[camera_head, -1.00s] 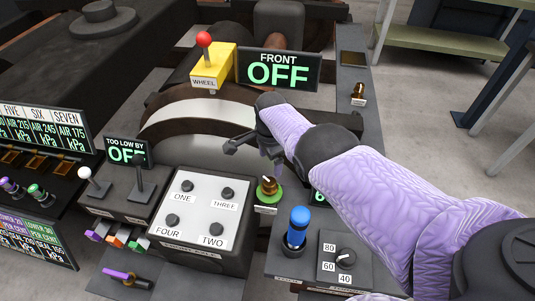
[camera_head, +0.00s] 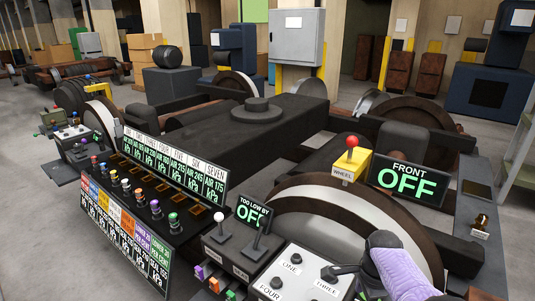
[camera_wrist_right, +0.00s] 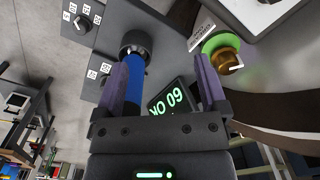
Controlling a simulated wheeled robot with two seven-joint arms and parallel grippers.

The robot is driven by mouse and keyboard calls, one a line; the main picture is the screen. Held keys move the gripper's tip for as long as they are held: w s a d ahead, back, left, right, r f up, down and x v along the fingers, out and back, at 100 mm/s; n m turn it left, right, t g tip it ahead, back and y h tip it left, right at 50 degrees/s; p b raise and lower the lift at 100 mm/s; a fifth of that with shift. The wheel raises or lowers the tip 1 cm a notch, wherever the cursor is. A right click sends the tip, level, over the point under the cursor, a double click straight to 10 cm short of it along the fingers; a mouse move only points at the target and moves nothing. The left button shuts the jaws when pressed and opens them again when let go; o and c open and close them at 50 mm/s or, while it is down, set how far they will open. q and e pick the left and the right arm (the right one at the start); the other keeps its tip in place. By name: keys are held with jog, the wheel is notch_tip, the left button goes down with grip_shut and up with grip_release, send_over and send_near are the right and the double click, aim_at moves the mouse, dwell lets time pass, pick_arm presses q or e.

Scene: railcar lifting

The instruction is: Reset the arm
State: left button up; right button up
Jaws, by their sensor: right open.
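My right arm (camera_head: 400,272) in pale purple comes in at the bottom right of the head view. Its dark right gripper (camera_head: 345,271) is over the white button panel (camera_head: 297,276), partly cut off by the frame edge. In the right wrist view, the right gripper (camera_wrist_right: 163,88) is open. A blue-handled lever (camera_wrist_right: 133,75) shows beside the left-hand finger; I cannot tell whether they touch. A brass knob on a green ring (camera_wrist_right: 226,58) is past the other finger. My left gripper is not in view.
A red-knobbed WHEEL lever (camera_head: 350,155) stands beside the FRONT OFF display (camera_head: 407,182). A TOO LOW BY display (camera_head: 253,215) and several coloured levers line the console. A railcar wheel (camera_head: 330,220) is behind. A lit green display (camera_wrist_right: 172,98) shows upside down between my fingers.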

jog(key=s+a+f+n+t, duration=0.1)
jog(key=s+a+f+n, duration=0.15)
jog(key=s+n, duration=0.4)
jog(key=s+a+f+n+t, duration=0.1)
jog(key=s+a+f+n, duration=0.1)
jog(key=s+f+n, duration=0.4)
jog(key=s+a+r+n+t, duration=0.1)
jog(key=s+r+n, duration=0.2)
jog(key=s+r, duration=0.35)
jog(key=s+a+r+n, duration=0.2)
jog(key=s+r+n, duration=0.2)
jog(key=s, duration=0.5)
jog(key=s+f+g, duration=0.1)
jog(key=s+f, duration=0.2)
jog(key=f, duration=1.6)
jog(key=s+d+f+g, duration=0.1)
jog(key=s+d+f, duration=0.2)
jog(key=s+f, duration=0.6)
jog(key=s, duration=0.4)
jog(key=shift+d, duration=0.25)
